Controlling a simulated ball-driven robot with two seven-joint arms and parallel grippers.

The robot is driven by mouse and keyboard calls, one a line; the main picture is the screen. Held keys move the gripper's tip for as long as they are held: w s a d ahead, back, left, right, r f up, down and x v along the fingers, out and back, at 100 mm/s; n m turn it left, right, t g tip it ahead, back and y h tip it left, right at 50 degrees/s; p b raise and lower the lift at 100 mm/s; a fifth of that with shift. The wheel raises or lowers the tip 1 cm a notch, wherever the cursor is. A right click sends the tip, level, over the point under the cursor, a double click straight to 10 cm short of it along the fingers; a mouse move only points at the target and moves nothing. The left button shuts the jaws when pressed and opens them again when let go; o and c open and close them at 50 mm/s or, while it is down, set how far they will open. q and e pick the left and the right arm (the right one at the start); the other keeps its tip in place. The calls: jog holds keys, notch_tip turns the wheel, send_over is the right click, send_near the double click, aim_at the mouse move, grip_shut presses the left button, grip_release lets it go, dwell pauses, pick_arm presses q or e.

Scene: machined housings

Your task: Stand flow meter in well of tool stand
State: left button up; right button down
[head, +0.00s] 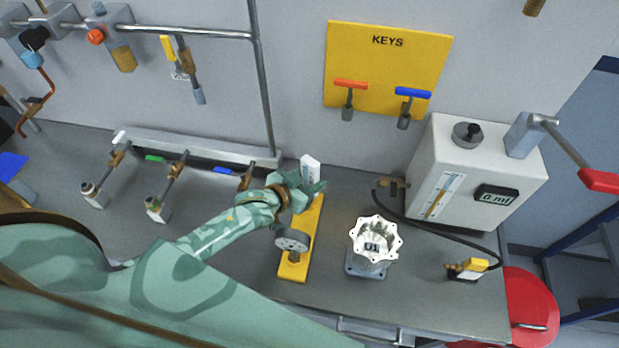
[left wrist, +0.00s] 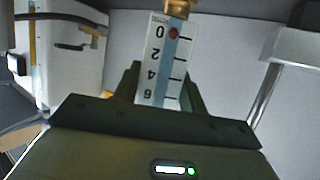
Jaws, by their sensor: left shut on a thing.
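The flow meter (head: 311,168) is a small white block. In the left wrist view the flow meter (left wrist: 162,60) shows a printed scale, a blue strip with a red dot, and a brass fitting at its top end. My left gripper (head: 308,187) is shut on it, with one finger on each side. The yellow tool stand (head: 292,271) lies lengthwise on the bench below the gripper, with a round grey gauge (head: 293,241) near its front end. The gripper hides the far part of the stand, and I cannot make out a free well. My right gripper is not in view.
A white housing marked 01 (head: 375,240) stands right of the tool stand. Behind it is a white box with a 0 ml display (head: 496,195), and a black hose runs to a yellow-topped fitting (head: 467,267). A rail with valves (head: 200,149) lies at the back left.

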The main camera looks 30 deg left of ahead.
pick_arm(q)
jog(key=shift+f, duration=0.15)
jog(key=o, duration=1.2)
jog(key=shift+c, duration=0.2)
